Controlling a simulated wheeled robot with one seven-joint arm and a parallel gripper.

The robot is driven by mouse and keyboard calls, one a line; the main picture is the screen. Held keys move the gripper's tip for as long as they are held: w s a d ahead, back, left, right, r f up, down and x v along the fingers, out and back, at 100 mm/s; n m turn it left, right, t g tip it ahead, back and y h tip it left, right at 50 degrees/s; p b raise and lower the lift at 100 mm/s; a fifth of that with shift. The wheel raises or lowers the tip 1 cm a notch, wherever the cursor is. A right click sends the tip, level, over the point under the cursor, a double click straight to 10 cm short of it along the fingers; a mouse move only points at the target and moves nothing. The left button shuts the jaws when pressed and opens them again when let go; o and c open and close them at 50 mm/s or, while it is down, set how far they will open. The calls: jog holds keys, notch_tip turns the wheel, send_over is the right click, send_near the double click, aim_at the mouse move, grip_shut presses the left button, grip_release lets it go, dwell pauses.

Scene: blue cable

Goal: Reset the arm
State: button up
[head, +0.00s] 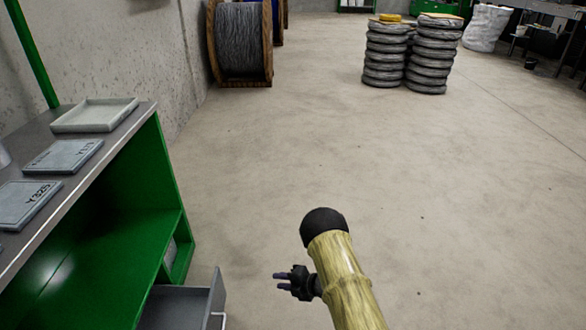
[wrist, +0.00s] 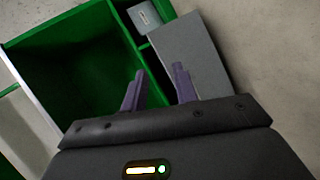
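My gripper (head: 281,281) is at the lower middle of the head view, in front of my yellowish arm with its black joint. It points left toward the green workbench and hangs in free air, apart from it. In the wrist view, the two purple-grey fingers of my gripper (wrist: 157,78) stand apart with nothing between them. Beyond them are the green bench interior and a grey drawer (wrist: 188,58).
The green workbench (head: 150,190) fills the left, with its drawer (head: 180,308) pulled out. On its top are a pale tray (head: 93,115) and grey labelled plates (head: 62,157). A cable spool (head: 240,42) and stacked tyres (head: 430,55) stand far back. Open floor lies ahead and right.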

jog(key=w+d+r+m+t+h, duration=0.2)
jog(key=w+d+r+m, duration=0.15)
jog(key=r, duration=0.25)
jog(key=w+d+r+m+t+h, duration=0.1)
jog(key=w+d+r+m+h, duration=0.15)
jog(key=r+m, duration=0.2)
jog(key=s+d+r+m+h+p, duration=0.1)
jog(key=s+d+r+m+h, duration=0.3)
jog(key=d+r+m, duration=0.5)
jog(key=s+d+r+m+g+h, duration=0.15)
jog(key=s+r+m, duration=0.25)
jog(key=s, duration=0.4)
jog(key=s+d+r+m+g+p, duration=0.15)
jog(key=s+r+m, duration=0.3)
jog(key=s, duration=0.45)
jog(key=s+d+r+m+g+h, duration=0.1)
jog(key=s+r+m+g, duration=0.3)
jog(key=s, duration=0.4)
notch_tip(320, 180, up, 38)
jog(key=t+p, duration=0.1)
jog(key=p, duration=3.6)
jog(key=shift+r+p, duration=0.25)
jog(key=shift+p, duration=0.1)
jog(key=shift+w+a, duration=0.1)
jog(key=shift+a, duration=0.1)
